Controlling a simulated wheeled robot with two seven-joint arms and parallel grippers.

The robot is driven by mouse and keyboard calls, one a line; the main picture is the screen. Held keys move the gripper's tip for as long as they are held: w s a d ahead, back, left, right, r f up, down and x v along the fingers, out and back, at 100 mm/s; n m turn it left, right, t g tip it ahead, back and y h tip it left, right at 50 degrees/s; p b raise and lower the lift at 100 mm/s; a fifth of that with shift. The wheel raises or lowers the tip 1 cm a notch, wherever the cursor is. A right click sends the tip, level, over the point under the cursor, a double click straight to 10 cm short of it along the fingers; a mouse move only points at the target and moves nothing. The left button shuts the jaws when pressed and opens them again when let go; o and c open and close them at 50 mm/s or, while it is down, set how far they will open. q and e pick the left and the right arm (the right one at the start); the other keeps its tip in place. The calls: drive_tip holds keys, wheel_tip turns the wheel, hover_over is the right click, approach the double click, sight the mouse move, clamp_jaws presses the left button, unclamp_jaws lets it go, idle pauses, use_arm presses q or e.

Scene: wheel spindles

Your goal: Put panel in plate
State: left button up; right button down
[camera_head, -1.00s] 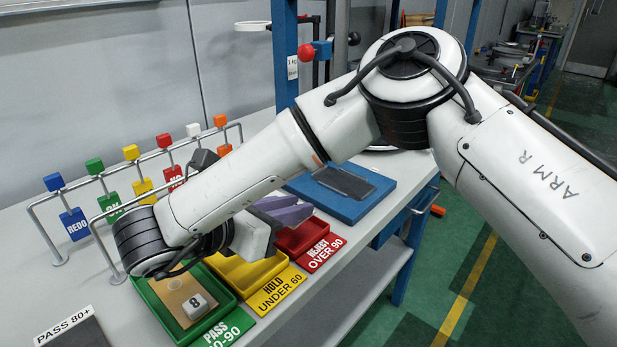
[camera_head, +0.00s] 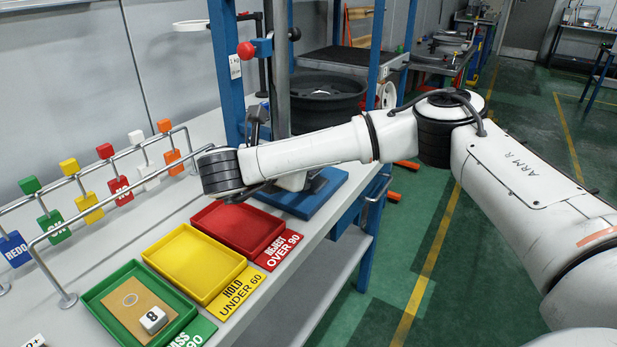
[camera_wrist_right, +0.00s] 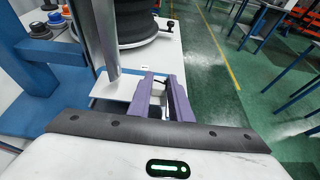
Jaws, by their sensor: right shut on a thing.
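My right gripper (camera_wrist_right: 163,98), with two purple fingers, reaches over the bench beside the metal column in the right wrist view. The fingers are close together on something thin and mostly hidden; I cannot tell whether it is the panel. Much of the blue plate is hidden by my arm. A dark patch on it shows only in part. My left gripper is not in view.
Green (camera_head: 103,292), yellow (camera_head: 195,262) and red (camera_head: 238,226) trays stand along the bench. A blue post frame (camera_head: 222,80) and a dark round wheel (camera_head: 325,100) stand behind my arm. A tag rack lines the left.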

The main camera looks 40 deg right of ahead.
wheel_tip(320, 180, down, 3)
drive_tip(key=shift+f, duration=0.2)
drive_tip(key=c, duration=1.6)
unclamp_jaws()
drive_tip(key=shift+a+r, duration=0.1)
drive_tip(key=shift+s+a+r, duration=0.1)
drive_tip(key=shift+a+r, duration=0.1)
drive_tip(key=shift+a, duration=0.05)
drive_tip(key=p+v, duration=0.2)
drive_tip(key=v, duration=0.2)
drive_tip(key=shift+a+r, duration=0.15)
drive_tip(key=v, duration=0.6)
drive_tip(key=shift+s+a, duration=0.35)
drive_tip(key=shift+a, duration=0.05)
